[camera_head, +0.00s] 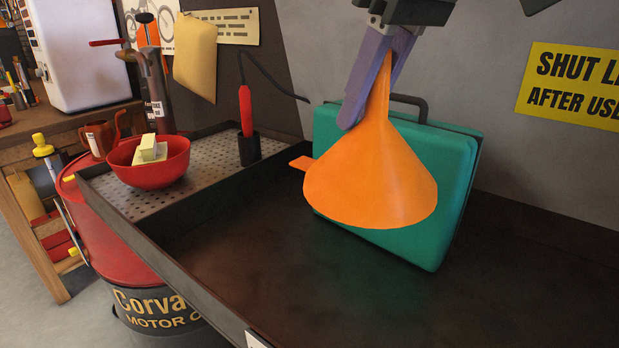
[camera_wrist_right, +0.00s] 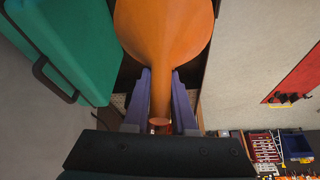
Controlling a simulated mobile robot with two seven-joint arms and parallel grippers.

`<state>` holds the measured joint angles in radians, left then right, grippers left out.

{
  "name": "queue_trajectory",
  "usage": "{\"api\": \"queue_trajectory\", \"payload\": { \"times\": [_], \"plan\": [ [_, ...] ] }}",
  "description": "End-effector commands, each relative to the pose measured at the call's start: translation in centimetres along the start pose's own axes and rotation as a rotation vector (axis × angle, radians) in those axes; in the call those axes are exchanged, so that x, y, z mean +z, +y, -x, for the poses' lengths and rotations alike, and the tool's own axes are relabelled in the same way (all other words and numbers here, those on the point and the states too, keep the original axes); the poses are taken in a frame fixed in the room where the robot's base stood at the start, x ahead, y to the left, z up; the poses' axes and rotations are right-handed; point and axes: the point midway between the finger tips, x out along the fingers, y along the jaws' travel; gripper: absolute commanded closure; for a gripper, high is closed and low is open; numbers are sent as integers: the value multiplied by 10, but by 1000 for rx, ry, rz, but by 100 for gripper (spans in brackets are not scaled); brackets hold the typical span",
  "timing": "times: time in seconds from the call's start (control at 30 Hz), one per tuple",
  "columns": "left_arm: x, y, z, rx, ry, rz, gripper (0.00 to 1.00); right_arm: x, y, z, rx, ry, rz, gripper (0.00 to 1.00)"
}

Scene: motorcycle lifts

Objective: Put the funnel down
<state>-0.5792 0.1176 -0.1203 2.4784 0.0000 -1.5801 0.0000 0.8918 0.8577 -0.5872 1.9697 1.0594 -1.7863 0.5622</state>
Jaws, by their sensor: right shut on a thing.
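The orange funnel (camera_head: 375,178) hangs mouth down in the head view, its spout pointing up and a small tab on its left rim. My right gripper (camera_head: 367,90), with purple fingers, is shut on the funnel's spout. The funnel is in front of the teal case and appears to be above the dark tray. In the right wrist view the funnel (camera_wrist_right: 163,35) shows with its spout between the two purple fingers (camera_wrist_right: 160,105). My left gripper is in neither view.
A teal case (camera_head: 455,195) with a dark handle stands behind the funnel. The dark tray (camera_head: 400,300) has free room in front and right. On its perforated left section (camera_head: 205,180) are a red bowl (camera_head: 165,172) and a red-handled tool (camera_head: 246,110) in a black holder.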

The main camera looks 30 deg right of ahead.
Motion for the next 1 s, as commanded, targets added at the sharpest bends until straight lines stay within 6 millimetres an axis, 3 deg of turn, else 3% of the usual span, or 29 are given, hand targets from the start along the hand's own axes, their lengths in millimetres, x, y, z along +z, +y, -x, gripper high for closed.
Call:
{"api": "queue_trajectory", "payload": {
  "times": [0.03,0.1,0.27,0.37,0.7,1.0],
  "plan": [
    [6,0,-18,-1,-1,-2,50,7,5,-19,-3,0,2,100],
    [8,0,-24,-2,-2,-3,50,9,10,-28,-6,0,10,100],
    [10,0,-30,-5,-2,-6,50,14,16,-41,-8,-2,19,100],
    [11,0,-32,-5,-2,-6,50,22,16,-59,-9,-5,20,100],
    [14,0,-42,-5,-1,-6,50,60,15,-149,-9,-5,21,100],
    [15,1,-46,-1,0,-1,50,73,15,-183,-8,-1,21,100]
  ]
}}
